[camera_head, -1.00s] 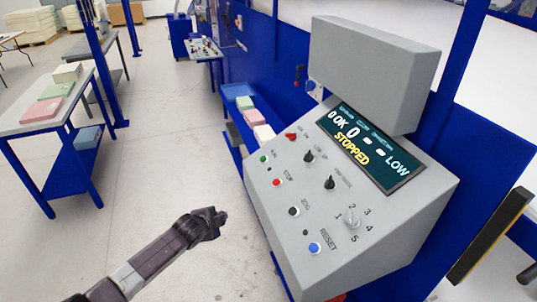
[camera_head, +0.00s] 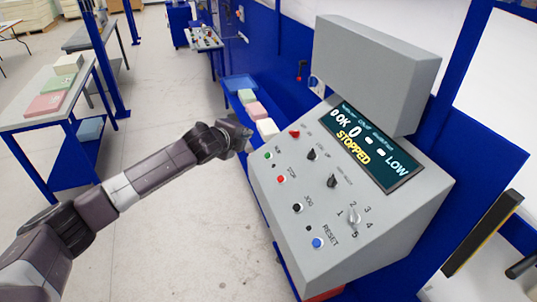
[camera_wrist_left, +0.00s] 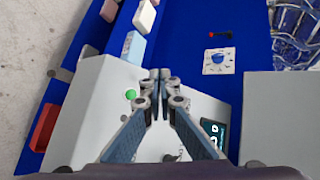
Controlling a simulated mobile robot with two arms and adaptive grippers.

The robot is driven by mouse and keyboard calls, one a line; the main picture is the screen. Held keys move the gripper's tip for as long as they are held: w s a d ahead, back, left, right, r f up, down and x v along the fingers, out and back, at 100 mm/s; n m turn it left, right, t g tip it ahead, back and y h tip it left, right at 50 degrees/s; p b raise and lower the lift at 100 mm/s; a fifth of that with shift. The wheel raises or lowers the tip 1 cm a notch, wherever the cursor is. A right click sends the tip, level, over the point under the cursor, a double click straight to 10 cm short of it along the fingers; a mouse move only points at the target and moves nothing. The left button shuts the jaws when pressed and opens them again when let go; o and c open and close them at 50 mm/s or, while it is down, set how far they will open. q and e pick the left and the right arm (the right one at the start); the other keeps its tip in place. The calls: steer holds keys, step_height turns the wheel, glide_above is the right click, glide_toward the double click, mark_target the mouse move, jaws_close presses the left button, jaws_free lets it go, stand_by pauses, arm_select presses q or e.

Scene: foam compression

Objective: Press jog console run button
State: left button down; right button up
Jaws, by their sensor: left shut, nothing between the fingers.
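The grey jog console (camera_head: 340,230) stands at the right with a sloped panel. Its display (camera_head: 364,148) reads "STOPPED" in yellow. The green run button (camera_head: 268,155) is at the panel's upper left. Below it are a red stop button (camera_head: 281,179), a black jog button (camera_head: 297,208) and a blue reset button (camera_head: 317,243). My left gripper (camera_head: 246,139) is shut and empty, just left of and above the green button, apart from it as far as I can see. In the left wrist view, the green button (camera_wrist_left: 130,95) shows left of the shut fingertips (camera_wrist_left: 160,74). My right gripper is not in view.
A red switch (camera_head: 294,133) and black knobs (camera_head: 332,181) rise from the panel. A blue shelf with foam blocks (camera_head: 257,112) lies behind the console's left edge. A table with foam sheets (camera_head: 22,112) stands at the left. The floor between is clear.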

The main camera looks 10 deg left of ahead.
arm_select(q)
steer(key=b, duration=0.7)
glide_above(267, 155)
steer(key=s+a, duration=0.3)
step_height(267, 155, down, 6)
steer(key=shift+w+r, duration=0.1)
steer(key=shift+w, duration=0.05)
steer(key=shift+w+d+f+b, duration=0.25)
steer(key=shift+d+f+b, duration=0.1)
steer(key=shift+f, duration=0.1)
steer(key=shift+w+d+f+b, duration=0.2)
steer(key=shift+d+f, duration=0.1)
steer(key=shift+f, duration=0.15)
steer(key=shift+d+f, duration=0.2)
steer(key=shift+f, duration=0.15)
steer(key=shift+w, duration=0.1)
